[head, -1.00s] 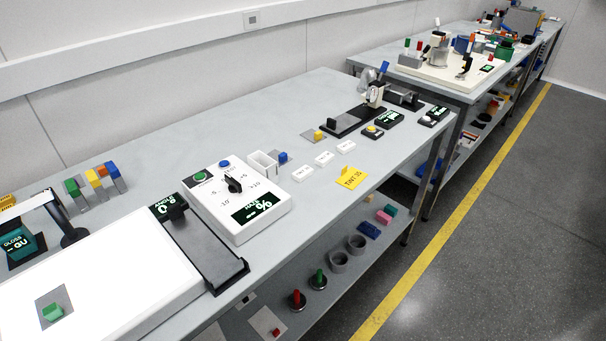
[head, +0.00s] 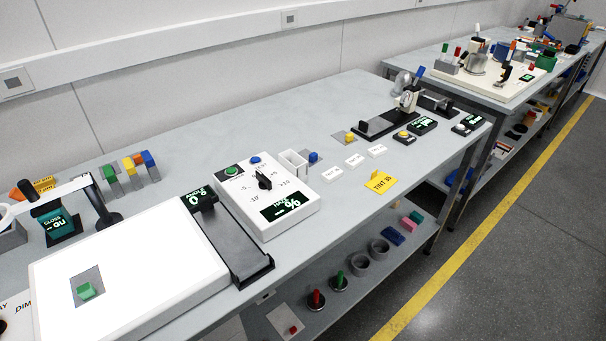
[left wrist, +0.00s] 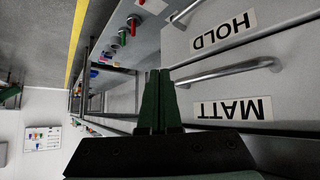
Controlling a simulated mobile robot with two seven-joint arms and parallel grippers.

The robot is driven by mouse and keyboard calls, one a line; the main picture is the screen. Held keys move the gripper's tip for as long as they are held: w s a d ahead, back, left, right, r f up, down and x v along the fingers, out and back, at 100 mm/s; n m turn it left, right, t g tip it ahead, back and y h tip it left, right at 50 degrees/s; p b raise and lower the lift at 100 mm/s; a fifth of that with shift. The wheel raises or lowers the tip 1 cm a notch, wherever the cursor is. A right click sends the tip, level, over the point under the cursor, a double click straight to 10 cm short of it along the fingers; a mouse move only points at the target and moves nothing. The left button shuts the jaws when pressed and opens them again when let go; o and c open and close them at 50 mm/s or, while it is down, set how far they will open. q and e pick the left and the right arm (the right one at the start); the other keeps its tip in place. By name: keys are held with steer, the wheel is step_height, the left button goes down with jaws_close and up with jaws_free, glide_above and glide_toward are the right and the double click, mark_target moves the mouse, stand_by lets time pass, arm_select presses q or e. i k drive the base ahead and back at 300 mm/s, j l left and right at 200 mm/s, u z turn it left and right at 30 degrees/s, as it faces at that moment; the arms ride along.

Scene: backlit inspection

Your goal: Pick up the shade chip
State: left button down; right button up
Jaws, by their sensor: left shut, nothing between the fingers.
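A small grey square plate with a green block on it (head: 86,290) lies on the white lit panel (head: 150,255) at the lower left of the head view. It may be the shade chip, but no label on it can be read. My left gripper (left wrist: 160,78) shows in the left wrist view, with its dark green fingers together and nothing between them. It is beside drawer fronts, away from the plate. Neither gripper shows in the head view.
A white box with a knob and a haze display (head: 265,190) stands right of the panel. A yellow tint card (head: 380,182) lies near the bench edge. Several coloured blocks on grey plates (head: 133,166) stand behind. Drawers with bar handles (left wrist: 230,70) are near my left gripper.

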mark_target(328, 176)
steer(key=l+u, duration=0.1)
steer(key=u, duration=0.35)
steer(key=l+u, duration=0.1)
steer(key=u, duration=0.3)
steer(key=l+u, duration=0.15)
steer(key=u, duration=0.3)
steer(key=l+u, duration=0.4)
steer(key=k+l+u, duration=0.15)
steer(key=l+u, duration=0.25)
steer(key=k+l+u, duration=0.25)
steer(key=l, duration=0.15)
steer(key=k+l+u, duration=0.25)
steer(key=l, duration=0.15)
steer(key=k+l+u, duration=0.1)
steer(key=k+l, duration=0.15)
steer(key=k+l+u, duration=0.1)
steer(key=k+l, duration=0.15)
steer(key=l, duration=0.2)
